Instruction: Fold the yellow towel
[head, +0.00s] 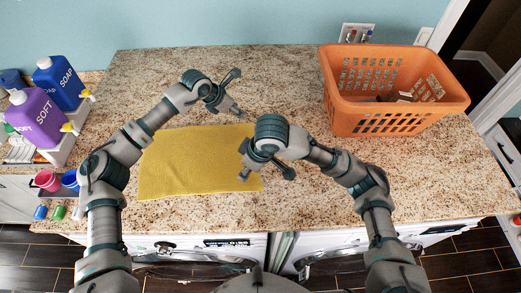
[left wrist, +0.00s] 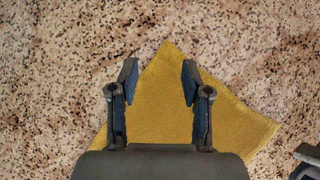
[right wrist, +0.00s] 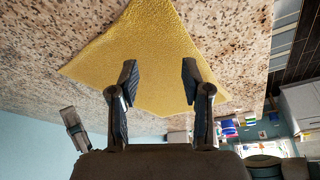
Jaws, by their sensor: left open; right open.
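The yellow towel (head: 190,170) lies flat on the speckled counter as a rough rectangle, with no fold visible. My left gripper (head: 238,95) is open and empty above the counter beyond the towel's far edge. In the left wrist view, a corner of the towel (left wrist: 160,105) shows between and below the open fingers (left wrist: 160,75). My right gripper (head: 266,175) is open, over the towel's right edge, and hides part of it. In the right wrist view, the towel (right wrist: 145,55) spreads beyond the open fingers (right wrist: 160,78). I see no contact with the cloth.
An orange laundry basket (head: 385,115) stands at the back right of the counter (head: 350,190). Purple (head: 38,118) and blue (head: 58,82) soap bottles stand at the left. Small cups (head: 48,182) sit near the left front.

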